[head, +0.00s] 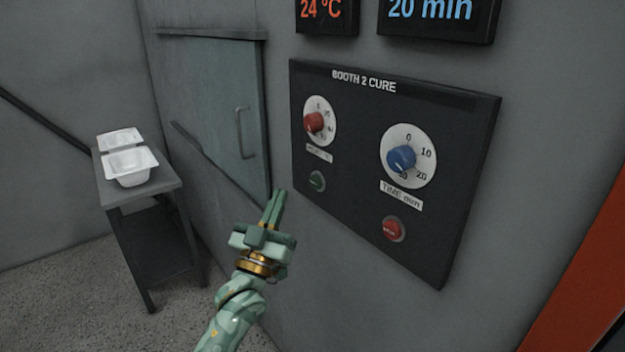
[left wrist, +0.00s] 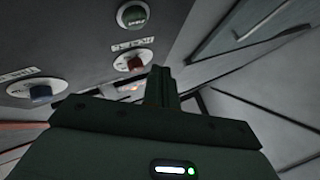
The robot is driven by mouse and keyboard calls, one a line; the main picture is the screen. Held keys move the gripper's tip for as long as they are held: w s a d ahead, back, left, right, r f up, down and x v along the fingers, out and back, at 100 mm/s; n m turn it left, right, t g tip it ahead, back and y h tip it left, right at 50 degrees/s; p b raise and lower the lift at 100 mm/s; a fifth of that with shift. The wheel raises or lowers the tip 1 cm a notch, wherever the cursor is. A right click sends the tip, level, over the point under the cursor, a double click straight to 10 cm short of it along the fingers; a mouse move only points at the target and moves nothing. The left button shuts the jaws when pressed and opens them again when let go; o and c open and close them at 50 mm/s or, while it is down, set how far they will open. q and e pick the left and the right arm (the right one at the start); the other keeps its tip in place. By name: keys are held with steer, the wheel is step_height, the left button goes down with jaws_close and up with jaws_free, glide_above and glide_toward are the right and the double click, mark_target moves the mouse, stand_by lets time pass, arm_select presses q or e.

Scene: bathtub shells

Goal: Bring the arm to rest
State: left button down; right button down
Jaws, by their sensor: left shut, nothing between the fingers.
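My left gripper (head: 274,209) is green with a brass-coloured ring at the wrist. Its fingers are together and hold nothing. In the head view it points up, in front of the wall and just below and left of the dark control panel (head: 352,200). The green button (head: 317,181) is a little above and right of the fingertips; I cannot tell the gap in depth. In the left wrist view the closed fingers (left wrist: 161,86) point toward the panel, with the green button (left wrist: 132,14) above them and the red knob (left wrist: 130,62) close by. My right gripper is not in view.
The panel also carries a blue knob (head: 401,159) and a red button (head: 394,229). Two displays, reading 24 °C (head: 326,12) and 20 min (head: 432,12), hang above. A grey door (head: 222,110) with a handle is left. Two white tubs (head: 131,166) stand on a small table (head: 155,192).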

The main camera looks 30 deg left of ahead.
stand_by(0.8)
arm_select(q)
step_height(320, 180, down, 25)
steer(key=w+d+m+g+h, duration=0.2)
steer(key=w+g, duration=0.1)
steer(key=g, duration=0.5)
steer(key=s+d+f+g, duration=0.1)
steer(key=s+f+g, duration=0.1)
steer(key=s+f, duration=0.35)
steer(key=s+d+f+m+g+h, duration=0.1)
steer(key=s+f+g, duration=0.1)
steer(key=f, duration=0.6)
steer(key=s+d+f+g, duration=0.1)
steer(key=s+f+g, duration=0.1)
steer(key=s+f, duration=0.35)
steer(key=s+d+f+m+g, duration=0.15)
steer(key=s+f+g, duration=0.35)
steer(key=s+f, duration=1.1)
steer(key=s+d+f+g, duration=0.1)
steer(key=s+g, duration=0.2)
steer(key=s, duration=1.1)
steer(key=s+d+f+m+g, duration=0.1)
steer(key=s+f+g, duration=0.1)
steer(key=s, duration=1.1)
steer(key=shift+s+f+g+h+p, duration=0.15)
steer(key=shift+s+g+h+p, duration=0.2)
steer(key=shift+g, duration=0.15)
